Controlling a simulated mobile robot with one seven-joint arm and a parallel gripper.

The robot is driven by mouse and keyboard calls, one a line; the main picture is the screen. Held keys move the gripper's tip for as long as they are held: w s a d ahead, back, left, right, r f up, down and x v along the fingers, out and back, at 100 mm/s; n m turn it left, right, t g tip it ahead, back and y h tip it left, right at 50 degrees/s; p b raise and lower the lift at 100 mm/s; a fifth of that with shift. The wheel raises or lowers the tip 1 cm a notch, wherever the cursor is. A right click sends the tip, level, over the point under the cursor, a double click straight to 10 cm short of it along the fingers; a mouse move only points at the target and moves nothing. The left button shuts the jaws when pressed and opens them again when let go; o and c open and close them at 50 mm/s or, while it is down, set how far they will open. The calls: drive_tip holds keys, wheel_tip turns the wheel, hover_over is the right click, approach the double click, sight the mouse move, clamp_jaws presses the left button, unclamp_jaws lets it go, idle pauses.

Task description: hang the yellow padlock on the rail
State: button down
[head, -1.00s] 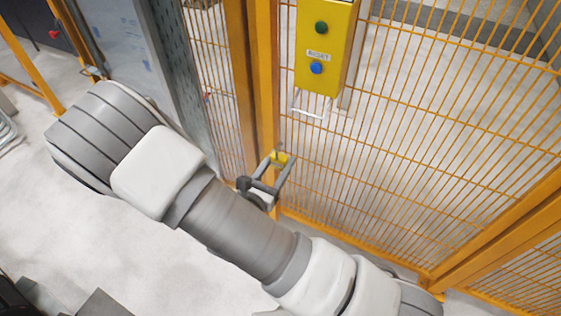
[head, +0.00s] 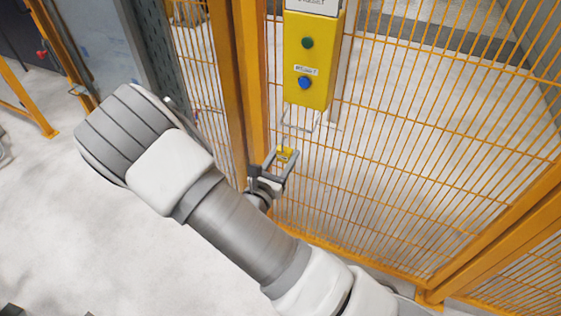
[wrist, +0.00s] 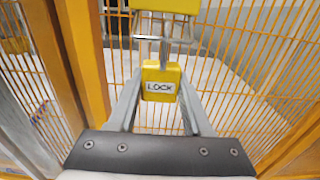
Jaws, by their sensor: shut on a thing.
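The yellow padlock (head: 286,154), labelled LOCK, is upright between the fingertips of my gripper (head: 279,160). My gripper is shut on its body, which also shows in the wrist view (wrist: 161,76). The silver rail (head: 304,125) hangs below the yellow button box. In the wrist view the rail (wrist: 184,41) crosses just above the padlock body, and the thin metal shackle overlaps it in the picture. I cannot tell whether the shackle is around the rail or only in front of it.
The yellow box (head: 312,60) with green and blue buttons is mounted above the rail. An orange post (head: 250,80) stands close to the left of my gripper. Orange wire mesh fencing (head: 420,140) fills the right side. Pale open floor (head: 90,220) lies at left.

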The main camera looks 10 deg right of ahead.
drive_tip(key=f+b+x, duration=0.1)
drive_tip(key=b+x, duration=0.1)
drive_tip(key=x, duration=0.5)
drive_tip(key=shift+w+d+f, duration=0.15)
drive_tip(key=shift+w+f, duration=0.1)
drive_tip(key=shift+f, duration=0.05)
idle(0.3)
drive_tip(key=shift+c, duration=1.2)
unclamp_jaws()
drive_tip(key=v, duration=1.7)
drive_tip(key=shift+s, duration=0.2)
